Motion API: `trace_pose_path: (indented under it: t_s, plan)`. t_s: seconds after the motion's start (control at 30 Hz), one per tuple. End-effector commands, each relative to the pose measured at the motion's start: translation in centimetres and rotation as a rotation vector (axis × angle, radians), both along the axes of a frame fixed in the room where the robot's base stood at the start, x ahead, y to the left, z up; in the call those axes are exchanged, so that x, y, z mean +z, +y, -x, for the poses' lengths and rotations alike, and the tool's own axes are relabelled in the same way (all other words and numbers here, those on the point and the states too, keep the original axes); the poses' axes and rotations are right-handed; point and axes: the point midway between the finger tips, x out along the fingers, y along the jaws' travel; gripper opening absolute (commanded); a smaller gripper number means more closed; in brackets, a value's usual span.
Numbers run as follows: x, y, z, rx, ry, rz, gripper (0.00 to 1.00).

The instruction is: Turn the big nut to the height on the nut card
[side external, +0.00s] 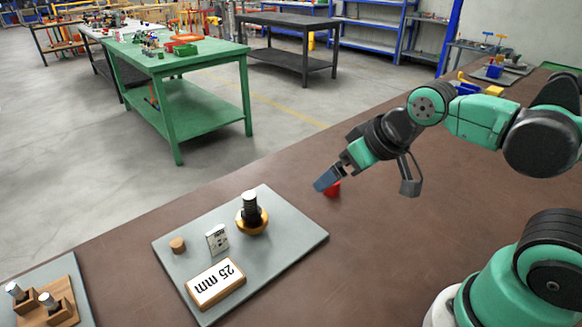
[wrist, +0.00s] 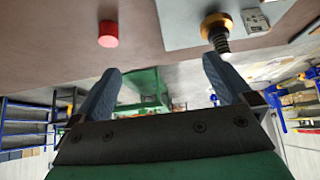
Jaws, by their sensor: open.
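The big nut (side external: 252,220) is a gold-coloured ring around a dark upright screw (side external: 250,203) on a grey plate (side external: 297,240). In the wrist view the nut (wrist: 214,22) and its screw (wrist: 221,42) appear upside down at the upper right. The nut card (side external: 216,283) lies on the plate's front part and reads "25 mm". A small upright scale (side external: 217,240) stands left of the nut. My gripper (side external: 325,183) is above the brown table, to the right of the plate and apart from the nut. Its blue fingers (wrist: 163,80) are spread with nothing between them.
A red cylinder (side external: 333,189) stands on the table by my gripper, and it also shows in the wrist view (wrist: 108,34). A small wooden cylinder (side external: 178,245) is on the plate. Another plate with wooden blocks (side external: 50,304) is at lower left.

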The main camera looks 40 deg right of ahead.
Motion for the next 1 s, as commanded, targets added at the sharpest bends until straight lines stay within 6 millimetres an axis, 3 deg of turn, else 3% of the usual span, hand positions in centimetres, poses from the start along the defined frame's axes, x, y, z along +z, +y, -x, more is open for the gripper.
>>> trace_pose_path:
  t_s: [0.17, 0.37, 0.7, 1.0]
  plan:
    - [0.8, 0.9, -1.5, -0.107, 0.075, -0.09, 1.0]
    - [1.1, 3.3, -5.2, -0.405, 0.257, -0.258, 1.0]
    - [-2.8, 8.1, -10.5, -0.968, 0.5, -0.367, 1.0]
    - [-5.4, 9.5, -11.5, -1.151, 0.543, -0.364, 1.0]
